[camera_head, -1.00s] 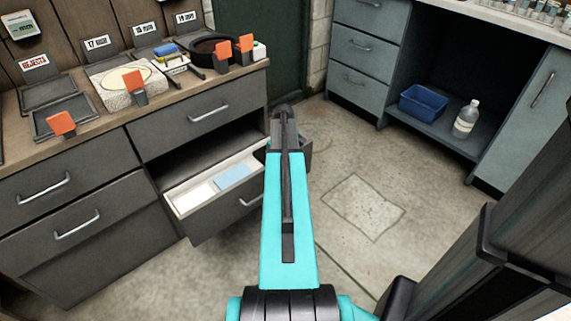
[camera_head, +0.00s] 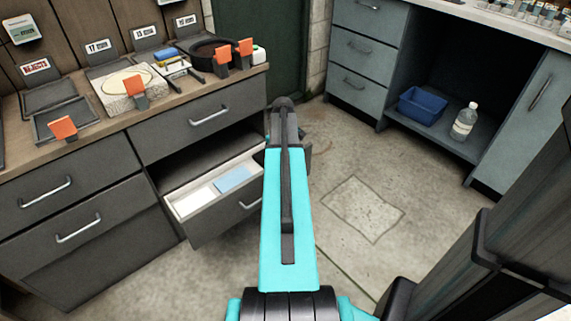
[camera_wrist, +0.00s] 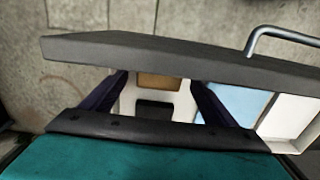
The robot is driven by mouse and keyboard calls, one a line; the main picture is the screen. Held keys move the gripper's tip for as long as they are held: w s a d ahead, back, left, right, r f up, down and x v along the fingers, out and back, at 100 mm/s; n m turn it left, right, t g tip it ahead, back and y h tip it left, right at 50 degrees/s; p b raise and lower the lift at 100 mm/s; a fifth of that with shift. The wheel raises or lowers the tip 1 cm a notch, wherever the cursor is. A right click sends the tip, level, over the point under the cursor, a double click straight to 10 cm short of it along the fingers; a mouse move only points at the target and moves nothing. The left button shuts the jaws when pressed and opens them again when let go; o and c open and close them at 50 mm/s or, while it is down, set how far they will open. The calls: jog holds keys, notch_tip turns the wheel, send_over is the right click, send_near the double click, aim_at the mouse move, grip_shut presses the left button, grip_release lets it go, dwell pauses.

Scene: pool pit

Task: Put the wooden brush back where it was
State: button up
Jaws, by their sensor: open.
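A pulled-out drawer (camera_head: 168,207) shows in the head view below the counter; its front also shows in the wrist view (camera_wrist: 180,55). In the wrist view my gripper (camera_wrist: 156,82) is open over the drawer's white interior, its two dark fingers apart. Between them lies a brown, wood-coloured piece (camera_wrist: 160,82), which may be the wooden brush; I cannot be sure. A dark piece (camera_wrist: 154,109) lies just below it in the picture. I cannot tell whether the fingers touch anything. My arm hides the drawer's right end in the head view.
The drawer also holds a light blue piece (camera_head: 233,179) and a white piece (camera_head: 194,201). The counter (camera_head: 145,101) carries a dark round pan (camera_head: 203,53), trays and orange tags. A blue bin (camera_head: 422,104) and a bottle (camera_head: 464,121) stand on a low shelf. The floor is clear.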

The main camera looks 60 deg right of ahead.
notch_tip(320, 180, up, 8)
jog(key=p, duration=0.1)
jog(key=shift+p, duration=0.3)
jog(key=shift+f, duration=0.1)
dwell(0.5)
